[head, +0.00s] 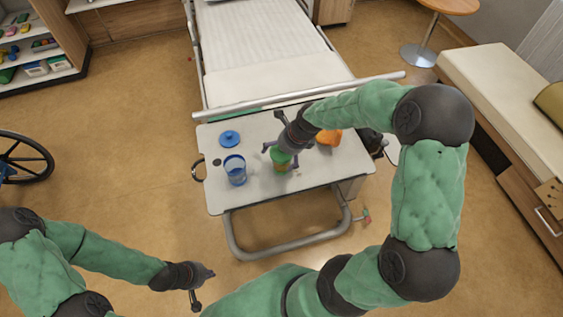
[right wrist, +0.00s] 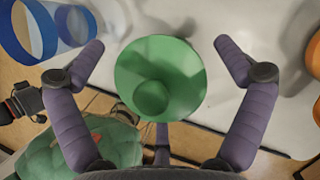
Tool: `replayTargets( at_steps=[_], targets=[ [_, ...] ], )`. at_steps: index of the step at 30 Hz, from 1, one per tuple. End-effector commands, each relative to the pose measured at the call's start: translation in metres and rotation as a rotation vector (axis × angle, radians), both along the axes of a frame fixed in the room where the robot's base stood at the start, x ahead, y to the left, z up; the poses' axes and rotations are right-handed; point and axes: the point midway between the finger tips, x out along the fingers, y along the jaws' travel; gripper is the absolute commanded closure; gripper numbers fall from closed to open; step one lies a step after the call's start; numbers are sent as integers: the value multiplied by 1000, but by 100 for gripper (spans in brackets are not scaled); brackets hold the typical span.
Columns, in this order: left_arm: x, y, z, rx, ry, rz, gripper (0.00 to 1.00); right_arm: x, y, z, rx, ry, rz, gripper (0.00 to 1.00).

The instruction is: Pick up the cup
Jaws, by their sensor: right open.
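A clear cup with a blue rim (head: 235,170) stands upright on the overbed table (head: 222,196), left of my right gripper. Its blue rim also shows at the top left of the right wrist view (right wrist: 40,55). My right gripper (right wrist: 158,46) is open and empty. My left gripper (head: 203,288) is away from the table at the lower left, its fingers apart and empty.
A blue lid (head: 229,138) lies behind the cup on the table. An orange item (head: 329,138) sits to the right, partly behind my right arm. The bed (head: 265,50) is beyond the table. A wheelchair wheel (head: 22,158) is at the far left.

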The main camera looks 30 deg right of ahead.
Motion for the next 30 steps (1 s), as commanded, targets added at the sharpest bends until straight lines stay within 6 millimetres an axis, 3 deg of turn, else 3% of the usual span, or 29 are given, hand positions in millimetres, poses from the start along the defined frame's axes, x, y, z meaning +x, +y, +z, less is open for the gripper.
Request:
replayTargets(
  at_steps=[3, 11, 23, 30],
  targets=[
    [0, 0, 1, 0, 0, 0, 100, 0, 0, 1, 0, 0, 0, 3],
    [0, 0, 1, 0, 0, 0, 100, 0, 0, 1, 0, 0, 0, 76],
    [0, 0, 2, 0, 0, 0, 100, -1, 0, 4, 1, 1, 0, 78],
    [0, 0, 12, 0, 0, 0, 100, 0, 0, 30, 0, -2, 0, 78]
  ],
)
